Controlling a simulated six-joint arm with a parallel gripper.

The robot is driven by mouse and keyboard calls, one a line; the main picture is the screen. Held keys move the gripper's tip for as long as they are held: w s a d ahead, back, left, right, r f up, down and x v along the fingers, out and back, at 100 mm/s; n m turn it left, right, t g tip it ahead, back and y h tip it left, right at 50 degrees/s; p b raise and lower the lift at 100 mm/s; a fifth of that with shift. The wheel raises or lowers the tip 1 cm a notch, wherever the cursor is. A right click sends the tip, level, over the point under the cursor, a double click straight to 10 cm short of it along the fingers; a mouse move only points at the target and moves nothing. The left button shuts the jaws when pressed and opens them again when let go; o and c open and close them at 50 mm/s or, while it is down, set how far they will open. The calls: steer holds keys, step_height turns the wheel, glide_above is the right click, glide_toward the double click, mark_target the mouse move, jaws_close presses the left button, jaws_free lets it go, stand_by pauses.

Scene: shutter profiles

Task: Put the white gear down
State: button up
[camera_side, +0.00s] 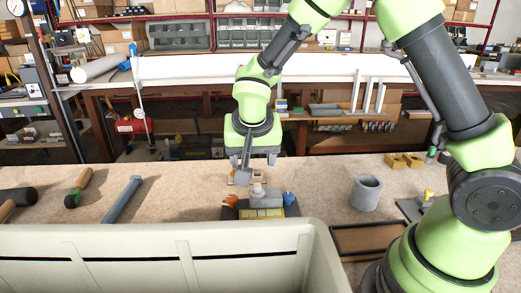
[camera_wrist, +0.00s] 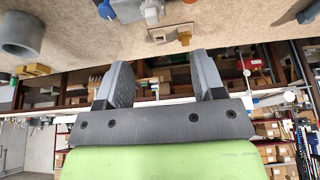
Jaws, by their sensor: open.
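A small whitish-grey stepped piece (camera_side: 258,191) stands on the dark fixture (camera_side: 244,225), and it shows at the top edge of the wrist view (camera_wrist: 152,12). It may be the white gear, but I cannot make out teeth. My gripper (camera_side: 244,174) is above the bench just behind the fixture. In the wrist view its two fingers (camera_wrist: 162,65) are spread apart with nothing between them. The gripper is apart from the whitish piece.
The fixture has an orange knob (camera_side: 231,200) and a blue knob (camera_side: 289,198). A grey hollow cylinder (camera_side: 366,194) stands to the right. A large cream bin (camera_side: 170,240) fills the front left. A hammer (camera_side: 122,199) lies left. Brass-coloured blocks (camera_side: 404,160) sit back right.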

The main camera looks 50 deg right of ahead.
steer(key=s+r+n+t+y, duration=0.1)
steer(key=s+r+y, duration=0.1)
steer(key=s+r, duration=0.65)
steer(key=s+a+r+n+t+y, duration=0.1)
steer(key=s+r+n, duration=0.1)
steer(key=s, duration=0.3)
steer(key=s+a+r+n+t+y, duration=0.1)
steer(key=s+r+n+t+y, duration=0.1)
steer(key=s+r, duration=0.2)
steer(key=shift+s+r, duration=0.35)
steer(key=shift+s, duration=0.9)
